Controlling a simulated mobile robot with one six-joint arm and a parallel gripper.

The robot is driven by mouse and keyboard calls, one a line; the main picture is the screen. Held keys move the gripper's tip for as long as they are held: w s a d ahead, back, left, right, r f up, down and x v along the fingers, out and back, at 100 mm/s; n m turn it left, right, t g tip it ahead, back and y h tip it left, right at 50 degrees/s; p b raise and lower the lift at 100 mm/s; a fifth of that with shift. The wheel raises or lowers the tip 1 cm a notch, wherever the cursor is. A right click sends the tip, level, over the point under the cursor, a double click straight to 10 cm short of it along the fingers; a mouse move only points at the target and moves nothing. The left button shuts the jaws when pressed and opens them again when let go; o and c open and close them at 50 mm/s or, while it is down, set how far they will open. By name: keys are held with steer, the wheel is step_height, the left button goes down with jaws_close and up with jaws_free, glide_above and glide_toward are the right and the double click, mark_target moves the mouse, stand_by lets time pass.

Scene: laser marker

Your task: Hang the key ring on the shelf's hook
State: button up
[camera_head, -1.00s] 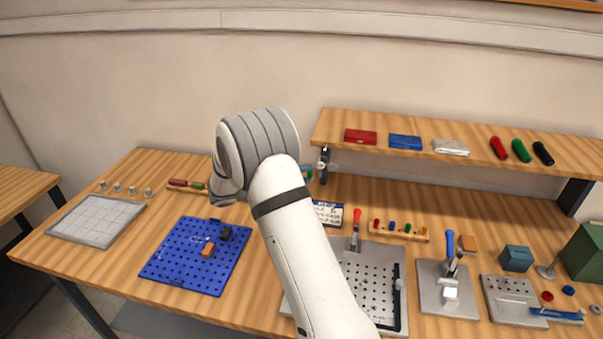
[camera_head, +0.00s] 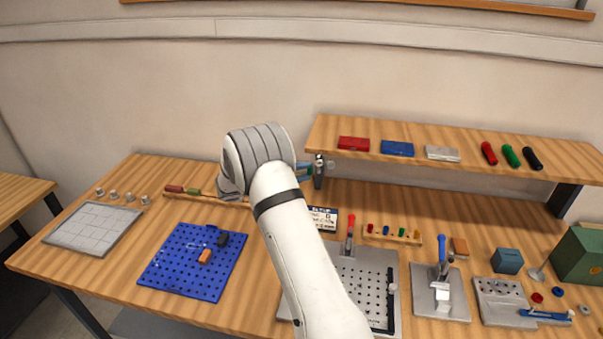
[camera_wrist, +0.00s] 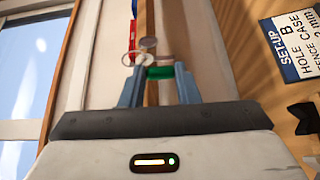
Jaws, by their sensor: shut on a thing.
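My gripper (camera_wrist: 158,88) is shut on the green part of the key ring (camera_wrist: 160,72), which shows between its two blue fingers in the wrist view. A pale ring-like loop (camera_wrist: 141,59) shows just beyond the green part. A round grey piece (camera_wrist: 148,43), perhaps the hook, lies just past the loop; I cannot tell whether they touch. A small silver piece (camera_head: 329,163), likely the hook, shows there. The key ring is hard to make out in that view.
The wooden shelf (camera_head: 435,167) carries red, blue and white boxes and several coloured cylinders. Its dark left support (camera_head: 319,177) stands close to my fingers.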

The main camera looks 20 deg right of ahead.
steer(key=shift+w+d+f+b, duration=0.3)
steer(key=shift+w+b, duration=0.15)
steer(key=shift+b, duration=0.1)
steer(key=shift+w+d+f+b, duration=0.3)
steer(key=shift+w+b, duration=0.1)
steer(key=shift+b, duration=0.1)
steer(key=o, duration=1.1)
